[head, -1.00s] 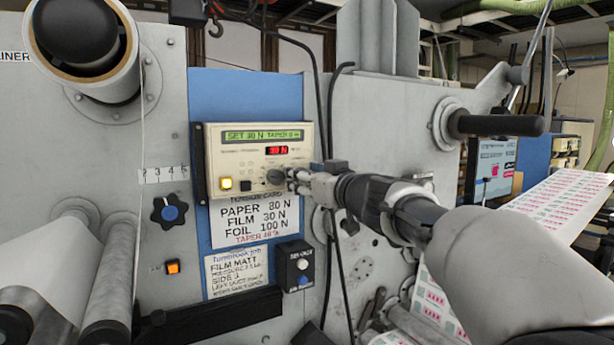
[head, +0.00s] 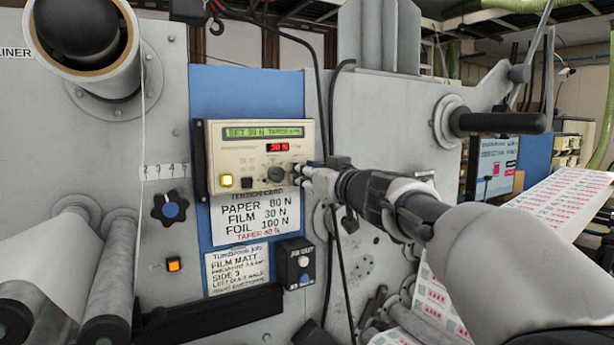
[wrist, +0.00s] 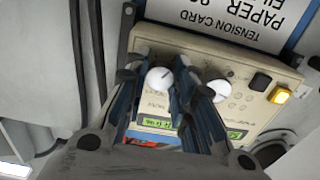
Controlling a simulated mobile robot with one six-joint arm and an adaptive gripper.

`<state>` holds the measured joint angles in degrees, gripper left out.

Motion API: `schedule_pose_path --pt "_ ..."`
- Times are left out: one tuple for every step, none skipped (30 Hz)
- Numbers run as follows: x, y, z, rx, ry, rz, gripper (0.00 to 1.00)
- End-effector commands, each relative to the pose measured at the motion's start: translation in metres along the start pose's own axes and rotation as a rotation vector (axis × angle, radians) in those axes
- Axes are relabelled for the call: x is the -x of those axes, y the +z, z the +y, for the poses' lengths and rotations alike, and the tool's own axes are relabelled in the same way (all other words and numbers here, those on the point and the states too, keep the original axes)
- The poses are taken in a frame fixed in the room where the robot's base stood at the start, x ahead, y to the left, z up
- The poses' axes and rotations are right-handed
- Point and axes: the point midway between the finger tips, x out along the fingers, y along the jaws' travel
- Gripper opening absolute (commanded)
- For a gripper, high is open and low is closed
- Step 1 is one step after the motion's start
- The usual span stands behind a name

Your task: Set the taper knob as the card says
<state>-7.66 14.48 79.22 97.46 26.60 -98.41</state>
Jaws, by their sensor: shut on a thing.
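The cream tension controller (head: 215,160) is on the blue panel. Its green display (head: 262,132) reads SET 30 N and TAPER; the taper figure is too blurred to read. A red readout (head: 278,147) shows 30 N. My gripper (head: 300,174) is at the controller's right end, shut on the right-hand knob, taken as the taper knob. In the wrist view this pale round knob (wrist: 159,80) sits between my fingers (wrist: 158,78). The other knob (wrist: 219,89) is beside them, outside the grip. The tension card (head: 258,218) below lists paper, film 30 N, foil and a red taper line, seemingly 40 %.
A job card (head: 237,268) reads film matt, side 3. A black box with a knob (head: 296,263) is below right. A black star knob (head: 169,208) and an orange button (head: 173,264) are at left. Dark cables (head: 333,100) hang close to my wrist.

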Motion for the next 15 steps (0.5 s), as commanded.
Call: schedule_pose_path --pt "0.0001 0.0016 0.0000 -0.023 0.000 0.001 0.00" --pt "0.0001 0.0018 0.0001 -0.040 0.001 0.001 0.00" --pt "0.0001 0.0021 0.0001 -0.067 0.001 0.001 0.00" --pt "0.0001 0.0022 0.0000 -0.087 0.001 0.001 0.00" --pt "0.0001 0.0021 0.0000 -0.111 0.001 0.002 0.00" --pt "0.0001 0.0025 0.0000 -0.142 0.001 0.001 0.00" --pt "0.0001 0.0027 0.0000 -0.168 0.001 0.001 0.00" --pt "0.0001 0.0027 -0.0001 -0.195 0.000 0.001 0.00" --pt "0.0001 0.0026 -0.0002 -0.230 0.000 0.001 0.00" --pt "0.0001 0.0025 -0.0002 -0.259 0.000 0.002 0.00" --pt "0.0000 0.0027 -0.0002 -0.286 0.000 0.001 0.00" --pt "0.0000 0.0027 -0.0003 -0.326 0.000 0.001 0.00" --pt "0.0000 0.0025 -0.0003 -0.353 0.000 0.001 0.00" --pt "0.0000 0.0023 -0.0003 -0.381 0.000 0.001 0.00" --pt "0.0000 0.0022 -0.0004 -0.420 0.000 0.001 0.00"
